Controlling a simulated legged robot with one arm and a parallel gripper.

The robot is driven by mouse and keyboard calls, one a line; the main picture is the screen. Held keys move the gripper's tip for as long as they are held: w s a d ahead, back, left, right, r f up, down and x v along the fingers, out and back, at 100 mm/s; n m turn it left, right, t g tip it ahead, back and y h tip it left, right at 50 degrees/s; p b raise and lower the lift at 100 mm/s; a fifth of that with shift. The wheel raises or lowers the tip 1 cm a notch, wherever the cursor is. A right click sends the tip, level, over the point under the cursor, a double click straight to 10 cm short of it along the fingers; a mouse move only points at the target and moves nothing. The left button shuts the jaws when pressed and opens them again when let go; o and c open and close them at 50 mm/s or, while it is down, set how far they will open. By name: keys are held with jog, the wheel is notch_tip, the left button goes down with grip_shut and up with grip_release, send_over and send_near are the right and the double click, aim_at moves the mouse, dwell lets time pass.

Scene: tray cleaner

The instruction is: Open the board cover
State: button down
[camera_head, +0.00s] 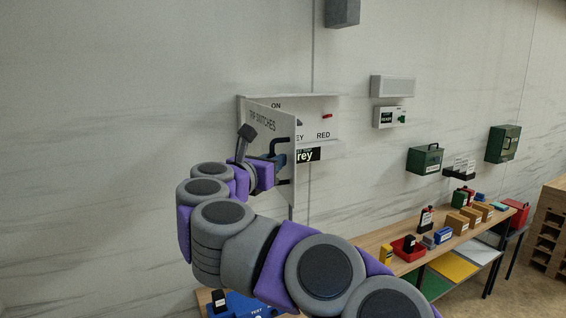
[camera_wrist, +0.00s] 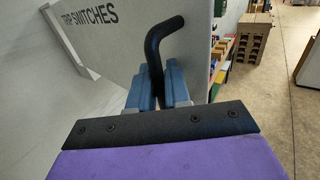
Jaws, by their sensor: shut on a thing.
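The board cover (camera_head: 272,118) is a pale panel marked "TRIP SWITCHES", swung out from the wall board (camera_head: 318,108) at an angle. Part of the board shows to its right, with "ON", "RED" and a red switch (camera_head: 327,116). The cover also fills the upper middle of the wrist view (camera_wrist: 112,40). A black bent handle (camera_wrist: 158,45) stands on the cover. My gripper (camera_wrist: 160,88) is shut on this handle, its blue fingers on both sides of the bar. In the head view my gripper (camera_head: 279,160) is at the cover's face, partly hidden by my arm.
A wooden bench (camera_head: 375,240) with a red tray (camera_head: 408,250), boxes and small items runs along the wall at the right. Green boxes (camera_head: 425,159) hang on the wall above it. A wooden shelf (camera_head: 548,232) stands at far right. The wall left of the board is bare.

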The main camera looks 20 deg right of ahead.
jog(key=shift+a, duration=0.4)
jog(key=c, duration=1.4)
grip_release()
jog(key=shift+d+r, duration=0.1)
jog(key=shift+d, duration=0.1)
jog(key=shift+c, duration=0.2)
jog(key=shift+o, duration=0.7)
jog(key=shift+s+d, duration=0.25)
jog(key=shift+d, duration=0.1)
jog(key=shift+w, duration=0.2)
jog(key=shift+a, duration=0.3)
jog(key=b+v, duration=0.3)
jog(key=v, duration=1.4)
jog(key=shift+s, duration=0.2)
